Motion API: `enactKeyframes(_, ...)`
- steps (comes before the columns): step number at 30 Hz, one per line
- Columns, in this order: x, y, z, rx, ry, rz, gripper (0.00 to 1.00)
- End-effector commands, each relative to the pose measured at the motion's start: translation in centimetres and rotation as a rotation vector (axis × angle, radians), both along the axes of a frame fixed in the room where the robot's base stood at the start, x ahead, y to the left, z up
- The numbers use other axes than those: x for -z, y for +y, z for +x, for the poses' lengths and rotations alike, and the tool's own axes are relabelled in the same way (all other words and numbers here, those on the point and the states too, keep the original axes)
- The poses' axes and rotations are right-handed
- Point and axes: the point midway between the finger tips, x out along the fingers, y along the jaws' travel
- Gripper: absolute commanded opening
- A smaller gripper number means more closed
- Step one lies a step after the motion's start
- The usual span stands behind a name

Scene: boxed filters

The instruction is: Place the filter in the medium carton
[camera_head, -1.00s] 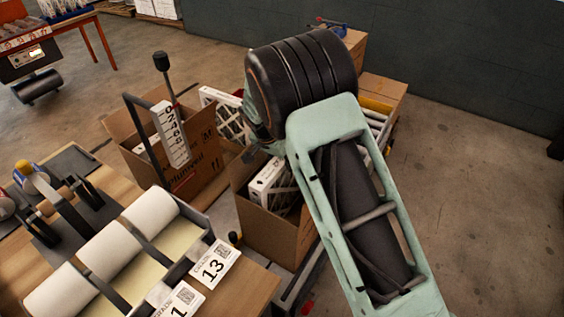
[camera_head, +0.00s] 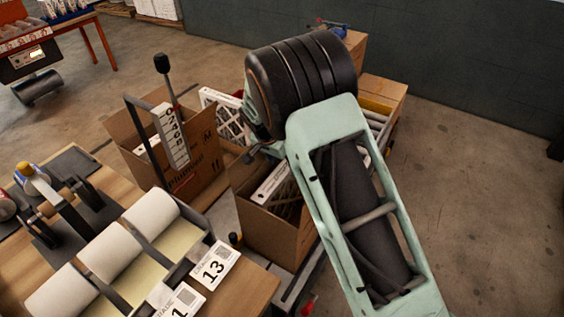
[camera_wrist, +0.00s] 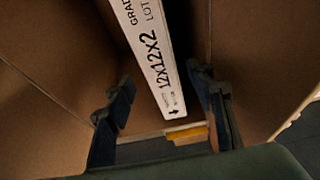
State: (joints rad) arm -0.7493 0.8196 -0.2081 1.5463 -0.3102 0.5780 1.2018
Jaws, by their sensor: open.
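A white-framed filter (camera_head: 271,184) stands on edge inside an open brown carton (camera_head: 272,232) in the middle of the head view. In the wrist view, the filter's narrow edge (camera_wrist: 150,58), printed 12x12x2, lies between brown carton walls (camera_wrist: 50,115). My gripper (camera_wrist: 160,82) is open, with one finger on each side of the filter and visible gaps to it. In the head view my wrist and arm hide the gripper's tips and part of this carton. Another open carton (camera_head: 205,158), with what looks like an M on its side, stands to the left and holds a white item.
A bench with white rolls (camera_head: 110,252) and number cards (camera_head: 214,265) fills the lower left. A black post (camera_head: 163,66) and a white lettered strip (camera_head: 171,137) stand by the left carton. Another white-framed filter (camera_head: 226,117) is behind. Open floor lies right.

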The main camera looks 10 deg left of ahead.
Motion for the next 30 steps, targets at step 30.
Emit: enactKeyframes(30, -11.5, 1.5, -4.4, 0.0, 0.0, 0.0, 0.49)
